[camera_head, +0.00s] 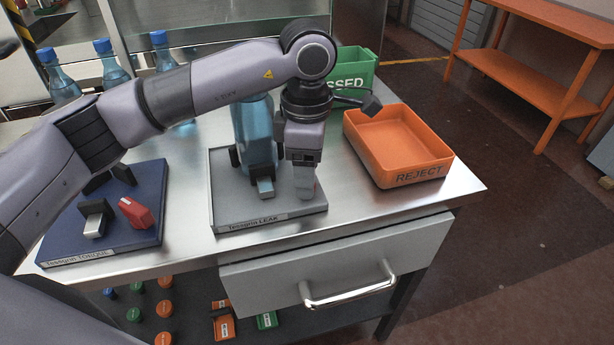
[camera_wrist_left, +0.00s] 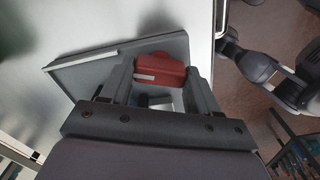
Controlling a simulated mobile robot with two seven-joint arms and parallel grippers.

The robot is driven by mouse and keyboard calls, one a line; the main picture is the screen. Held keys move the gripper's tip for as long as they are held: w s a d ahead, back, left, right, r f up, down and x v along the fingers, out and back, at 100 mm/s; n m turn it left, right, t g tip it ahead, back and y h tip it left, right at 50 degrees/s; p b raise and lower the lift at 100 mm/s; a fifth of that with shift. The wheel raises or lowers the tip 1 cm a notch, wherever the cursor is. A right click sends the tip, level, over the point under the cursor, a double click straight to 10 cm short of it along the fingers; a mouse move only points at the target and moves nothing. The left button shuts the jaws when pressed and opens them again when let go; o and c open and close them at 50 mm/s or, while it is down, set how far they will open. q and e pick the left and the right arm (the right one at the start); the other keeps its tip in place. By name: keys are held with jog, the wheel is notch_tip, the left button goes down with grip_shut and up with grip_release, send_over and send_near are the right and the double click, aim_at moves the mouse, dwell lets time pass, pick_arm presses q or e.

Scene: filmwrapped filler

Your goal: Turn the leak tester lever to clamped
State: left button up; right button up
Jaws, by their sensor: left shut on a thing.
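The leak tester (camera_head: 222,190) is a grey plate labelled "Tessgrin LEAK" on the steel bench. A blue bottle (camera_head: 254,130) stands upright on it, with a small grey block in front. My left gripper (camera_head: 306,190) points down over the plate's right side, shut on the red lever. The lever is mostly hidden behind the fingers in the head view. In the left wrist view the red lever (camera_wrist_left: 160,69) with its pale stripe sits between the two fingers. I cannot read any clamped mark. My right gripper is not in view.
An orange REJECT bin (camera_head: 398,150) stands right of the tester, and a green bin (camera_head: 356,68) is behind. A blue torque tester (camera_head: 135,235) with a red lever is at left. Several bottles (camera_head: 113,70) stand at the back left. A drawer handle (camera_head: 350,290) sticks out in front.

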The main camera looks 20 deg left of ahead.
pick_arm(q)
jog(key=shift+m+b, duration=0.4)
jog(key=shift+m, duration=0.5)
jog(key=shift+m+b, duration=0.4)
jog(key=shift+m, duration=1)
jog(key=shift+r, duration=0.1)
jog(key=o, duration=0.8)
